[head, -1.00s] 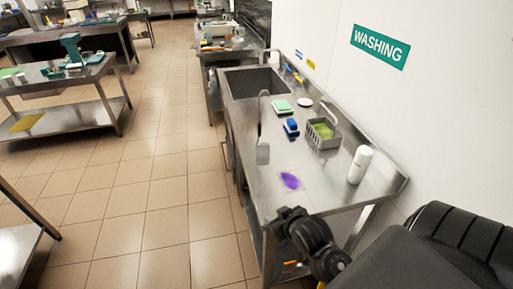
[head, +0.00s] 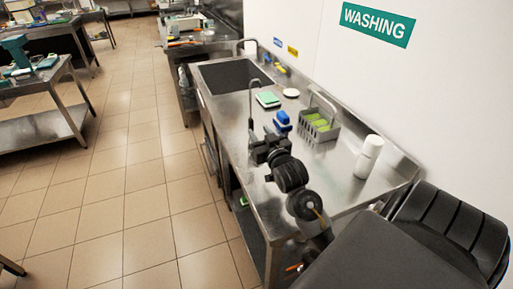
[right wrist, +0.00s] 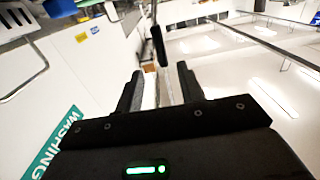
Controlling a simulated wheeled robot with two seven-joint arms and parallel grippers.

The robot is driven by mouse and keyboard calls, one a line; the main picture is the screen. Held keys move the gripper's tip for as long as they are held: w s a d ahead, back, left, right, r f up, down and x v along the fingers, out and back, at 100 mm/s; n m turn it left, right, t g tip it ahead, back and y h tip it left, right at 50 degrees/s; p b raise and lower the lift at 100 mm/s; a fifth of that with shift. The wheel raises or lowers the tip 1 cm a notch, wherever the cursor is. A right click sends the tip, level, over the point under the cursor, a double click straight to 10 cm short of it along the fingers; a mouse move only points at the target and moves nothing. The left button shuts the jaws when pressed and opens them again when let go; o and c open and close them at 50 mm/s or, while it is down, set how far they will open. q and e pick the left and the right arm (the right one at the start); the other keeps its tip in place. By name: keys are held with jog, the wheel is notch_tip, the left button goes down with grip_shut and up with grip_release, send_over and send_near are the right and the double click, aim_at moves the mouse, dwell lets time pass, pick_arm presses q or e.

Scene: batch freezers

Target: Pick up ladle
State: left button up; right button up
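That gripper is over the counter's front part, at the lower end of the visible handle. A dark slim piece, probably the ladle (right wrist: 158,46), shows just beyond the gap. My left gripper is not in view.
The counter (head: 225,122) has a sink (head: 235,75) at its far end. The floor to the left is clear.

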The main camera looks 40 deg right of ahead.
aim_at(252, 125)
jog(key=x, duration=0.3)
jog(key=shift+w+a+f, duration=0.15)
jog(key=shift+w, duration=0.1)
jog(key=shift+w+f, duration=0.1)
jog(key=shift+w, duration=0.2)
jog(key=shift+s, duration=0.1)
jog(key=p+x, duration=0.2)
jog(key=x, duration=0.2)
jog(key=shift+w, duration=0.3)
jog(key=shift+w+d+p, duration=0.2)
jog(key=shift+p, duration=0.1)
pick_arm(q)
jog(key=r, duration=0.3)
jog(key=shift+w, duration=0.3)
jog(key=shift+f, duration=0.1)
pick_arm(e)
grip_shut()
